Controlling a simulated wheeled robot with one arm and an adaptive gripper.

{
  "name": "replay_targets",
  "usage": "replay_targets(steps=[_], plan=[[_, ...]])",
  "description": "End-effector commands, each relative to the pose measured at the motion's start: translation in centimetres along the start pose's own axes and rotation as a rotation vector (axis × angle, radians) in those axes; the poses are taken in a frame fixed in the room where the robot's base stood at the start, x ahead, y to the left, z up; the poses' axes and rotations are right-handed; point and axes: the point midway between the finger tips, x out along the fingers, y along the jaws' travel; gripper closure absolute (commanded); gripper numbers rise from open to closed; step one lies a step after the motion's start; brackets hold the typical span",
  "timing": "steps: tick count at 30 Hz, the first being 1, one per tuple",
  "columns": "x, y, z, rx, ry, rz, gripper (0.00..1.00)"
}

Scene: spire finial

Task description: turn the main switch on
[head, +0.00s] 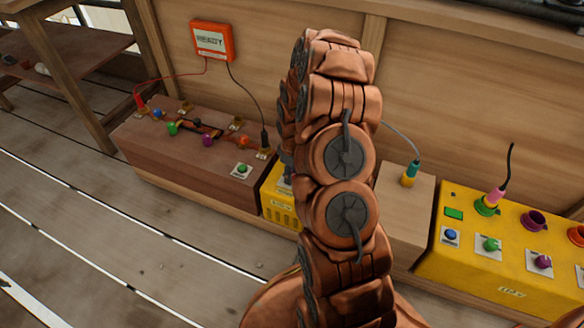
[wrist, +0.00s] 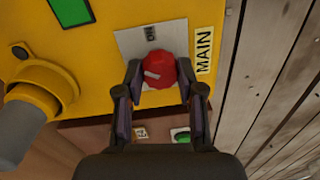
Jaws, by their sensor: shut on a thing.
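The main switch is a round red knob (wrist: 158,70) on a pale plate on a yellow box. A "MAIN" label (wrist: 203,50) is beside it, and a small dark mark that seems to read "ON" is on the plate above it. A white mark shows on the knob's face, left of its middle. My gripper (wrist: 160,78) is shut on the knob, one finger on each side. In the head view my copper arm hides the gripper and the knob; part of the yellow box (head: 281,204) shows left of the arm.
A yellow plug with a thick grey cable (wrist: 18,135) is close left of my gripper. A brown wooden box (head: 190,165) with several coloured knobs and wires stands left. A pale wooden block (head: 404,212) and a larger yellow box (head: 480,273) stand right. The plank floor in front is clear.

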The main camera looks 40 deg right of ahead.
Motion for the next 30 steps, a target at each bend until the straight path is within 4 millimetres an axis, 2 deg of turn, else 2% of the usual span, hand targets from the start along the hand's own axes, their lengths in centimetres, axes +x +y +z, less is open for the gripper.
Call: replay_targets(steps=[1, 21, 30], plan=[[-0.52, 0.22, -0.05, 0.044, 0.005, 0.006, 0.97], [-0.48, 0.15, -0.08, 0.672, 0.038, 0.005, 0.97], [-0.30, 0.06, -0.06, 0.885, 0.046, 0.003, 0.97]])
